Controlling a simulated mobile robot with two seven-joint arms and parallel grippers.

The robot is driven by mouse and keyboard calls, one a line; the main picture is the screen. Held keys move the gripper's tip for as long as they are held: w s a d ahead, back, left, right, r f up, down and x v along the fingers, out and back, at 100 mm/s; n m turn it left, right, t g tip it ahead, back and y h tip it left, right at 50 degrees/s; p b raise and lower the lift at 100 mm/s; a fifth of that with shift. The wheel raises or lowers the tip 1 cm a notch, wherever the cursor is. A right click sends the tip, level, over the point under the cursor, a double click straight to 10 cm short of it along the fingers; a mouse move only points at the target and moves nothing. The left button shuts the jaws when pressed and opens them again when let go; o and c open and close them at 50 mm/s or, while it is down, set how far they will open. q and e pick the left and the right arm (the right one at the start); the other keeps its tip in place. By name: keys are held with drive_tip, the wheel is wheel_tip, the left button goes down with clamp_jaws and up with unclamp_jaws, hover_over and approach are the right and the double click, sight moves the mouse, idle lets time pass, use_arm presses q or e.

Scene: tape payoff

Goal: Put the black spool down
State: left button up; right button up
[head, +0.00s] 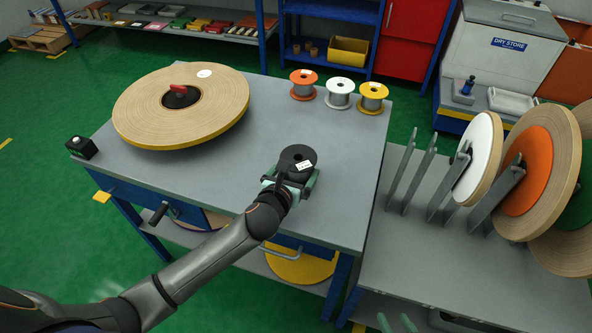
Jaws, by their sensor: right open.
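The black spool (298,158) is over the right part of the grey workbench (340,203), with a small white label on it. My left gripper (291,180) is at its near side, with green jaws on either side of the spool, shut on it. I cannot tell whether the spool touches the bench top. My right gripper (396,322) shows only as two green fingertips at the bottom edge, apart and empty, in front of the lower grey rack table.
A large tape roll (182,106) lies at the bench's left. Orange (303,84), white (340,93) and yellow (372,97) spools line the back edge. A black box (82,147) sits at the left corner. A rack (442,215) holds upright rolls at right. Bare bench surrounds the black spool.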

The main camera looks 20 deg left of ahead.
use_arm(q)
drive_tip(key=shift+r, duration=0.1)
drive_tip(key=shift+s+r, duration=0.15)
drive_tip(key=shift+s, duration=0.1)
drive_tip(key=p+v, duration=0.2)
drive_tip(key=v, duration=0.8)
drive_tip(key=shift+s, duration=0.2)
drive_tip(key=shift+s+r, duration=0.25)
drive_tip(key=shift+s, duration=0.25)
use_arm(e)
drive_tip(key=shift+s+d+r, duration=0.35)
drive_tip(key=shift+d+r, duration=0.2)
drive_tip(key=shift+d, duration=0.15)
